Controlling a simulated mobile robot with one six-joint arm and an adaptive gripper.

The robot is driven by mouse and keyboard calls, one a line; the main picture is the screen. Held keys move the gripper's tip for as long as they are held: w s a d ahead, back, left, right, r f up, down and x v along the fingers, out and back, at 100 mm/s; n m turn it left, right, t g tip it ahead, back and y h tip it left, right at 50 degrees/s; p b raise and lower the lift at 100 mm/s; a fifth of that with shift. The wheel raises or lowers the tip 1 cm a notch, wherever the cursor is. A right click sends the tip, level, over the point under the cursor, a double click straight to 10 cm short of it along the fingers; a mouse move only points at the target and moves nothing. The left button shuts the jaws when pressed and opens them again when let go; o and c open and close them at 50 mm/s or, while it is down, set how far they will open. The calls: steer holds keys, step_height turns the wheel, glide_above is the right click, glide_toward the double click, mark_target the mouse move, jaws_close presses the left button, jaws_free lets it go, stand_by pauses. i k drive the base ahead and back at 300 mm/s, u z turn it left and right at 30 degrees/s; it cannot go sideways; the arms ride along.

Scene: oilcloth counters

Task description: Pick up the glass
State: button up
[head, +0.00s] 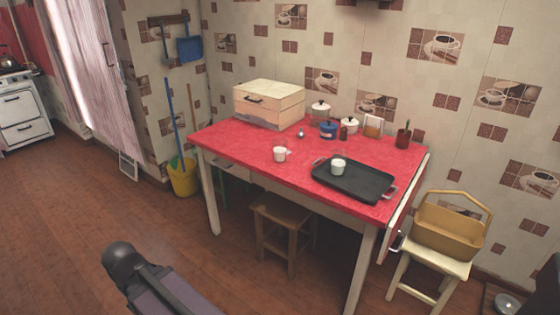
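A small clear glass (338,167) with something white in it stands upright on a black tray (365,188) on the red table. A white cup (280,154), with what looks like a handle on its right side, stands on the table left of the tray. It is small in the picture. Part of my arm shows at the bottom left, over the floor and well apart from the table. My gripper is not visible.
The red table (235,138) also holds a cream bread box (270,103), several pots and jars at the back and a small plant pot (403,137). A wooden stool (283,222) stands under the front edge. The floor at left is clear.

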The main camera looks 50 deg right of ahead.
mark_target(279, 149)
steer(key=k, duration=1.6)
steer(key=z, duration=1.7)
steer(key=i, duration=1)
steer(key=u, duration=0.15)
